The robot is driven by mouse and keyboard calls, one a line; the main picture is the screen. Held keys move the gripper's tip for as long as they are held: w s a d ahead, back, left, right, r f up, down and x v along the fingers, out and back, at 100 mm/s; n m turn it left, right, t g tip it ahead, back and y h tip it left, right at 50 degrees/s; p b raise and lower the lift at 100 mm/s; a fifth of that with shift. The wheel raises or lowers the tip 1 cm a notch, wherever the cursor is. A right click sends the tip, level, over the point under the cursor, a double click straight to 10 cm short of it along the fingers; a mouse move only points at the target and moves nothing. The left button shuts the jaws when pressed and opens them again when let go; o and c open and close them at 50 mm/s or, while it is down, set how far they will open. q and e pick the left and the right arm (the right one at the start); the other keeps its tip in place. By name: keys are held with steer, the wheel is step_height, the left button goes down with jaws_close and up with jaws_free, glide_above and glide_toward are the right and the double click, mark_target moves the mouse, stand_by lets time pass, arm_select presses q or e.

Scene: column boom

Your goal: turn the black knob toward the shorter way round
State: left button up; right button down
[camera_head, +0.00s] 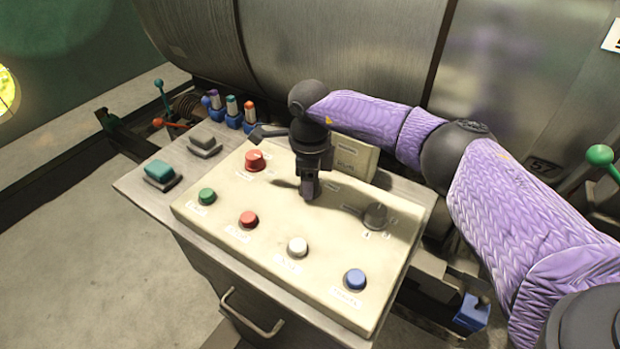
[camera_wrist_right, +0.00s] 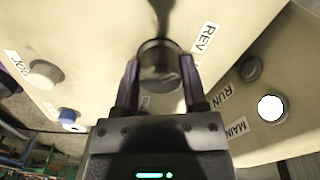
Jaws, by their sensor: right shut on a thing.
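The black knob (camera_wrist_right: 160,54) is a short dark cylinder in the wrist view, standing on the cream panel (camera_head: 228,238). My right gripper (camera_wrist_right: 159,72) has one finger on each side of it and is shut on it. A label reading REV is beside the knob, to its upper right in that view. In the head view my right gripper (camera_head: 309,191) points down onto the middle of the panel, and its fingers hide most or all of the knob. I cannot tell which way the knob's pointer faces. My left gripper is not in view.
Another dark knob (camera_head: 375,216) sits right of my gripper. A red knob (camera_head: 254,160) is to its left. Green (camera_head: 207,196), red (camera_head: 248,219), white (camera_head: 297,246) and blue (camera_head: 355,279) buttons line the front. A raised plate (camera_head: 357,158) stands close behind my gripper.

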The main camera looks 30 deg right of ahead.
steer(key=shift+c, duration=0.6)
jaws_free()
step_height(320, 180, up, 10)
steer(key=shift+p, duration=1.15)
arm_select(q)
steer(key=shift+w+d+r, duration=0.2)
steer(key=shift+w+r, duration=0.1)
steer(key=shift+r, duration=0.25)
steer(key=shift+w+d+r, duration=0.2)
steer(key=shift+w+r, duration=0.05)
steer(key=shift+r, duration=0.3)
